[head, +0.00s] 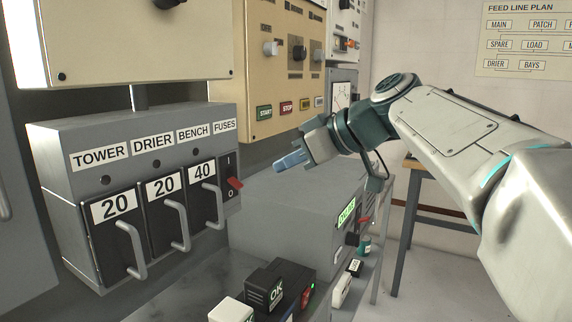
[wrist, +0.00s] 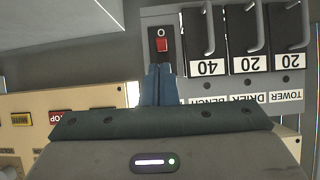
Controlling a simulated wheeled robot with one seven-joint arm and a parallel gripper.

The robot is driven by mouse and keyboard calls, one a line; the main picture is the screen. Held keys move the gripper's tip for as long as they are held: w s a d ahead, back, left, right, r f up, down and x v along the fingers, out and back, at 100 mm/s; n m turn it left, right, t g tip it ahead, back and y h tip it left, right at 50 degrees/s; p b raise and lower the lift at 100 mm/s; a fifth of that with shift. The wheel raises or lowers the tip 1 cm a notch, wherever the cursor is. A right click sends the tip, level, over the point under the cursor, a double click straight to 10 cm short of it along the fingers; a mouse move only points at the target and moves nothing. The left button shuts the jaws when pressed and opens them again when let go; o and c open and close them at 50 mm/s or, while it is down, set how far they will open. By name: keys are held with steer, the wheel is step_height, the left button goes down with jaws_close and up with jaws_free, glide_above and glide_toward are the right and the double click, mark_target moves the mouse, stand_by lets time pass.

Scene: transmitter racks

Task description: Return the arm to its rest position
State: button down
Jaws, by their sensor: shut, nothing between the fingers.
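My gripper (head: 290,160) is shut and empty, with its blue fingers together. In the head view my arm reaches in from the right and the fingers point left toward the fuse box (head: 135,150). The fingers are apart from the box, to the right of its red switch (head: 234,183). In the wrist view, which is upside down, the shut fingers (wrist: 158,82) show just below the red switch (wrist: 162,45). The switch sits beside the 40 fuse handle (head: 215,203), with the I mark above and the O mark below.
Cream panels (head: 275,70) with buttons stand behind the gripper. A grey cabinet (head: 290,215) lies below it. Small boxes, one marked OK (head: 275,292), stand on the bench in front. A wooden-topped table (head: 437,180) is at the right, under my arm.

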steer(key=s+d+f+m+g+h+p, duration=0.1)
steer(key=s+d+f+m+h+p, duration=0.3)
steer(key=s+p, duration=0.5)
steer(key=s+d+f+m+g+h+p, duration=0.2)
steer(key=s+d+f+m+h+p, duration=0.3)
steer(key=p, duration=0.8)
steer(key=s+d+m+h, duration=0.1)
steer(key=s+d+m, duration=0.2)
steer(key=s+d, duration=0.2)
steer(key=shift+d+f, duration=0.3)
steer(key=shift+d, duration=0.2)
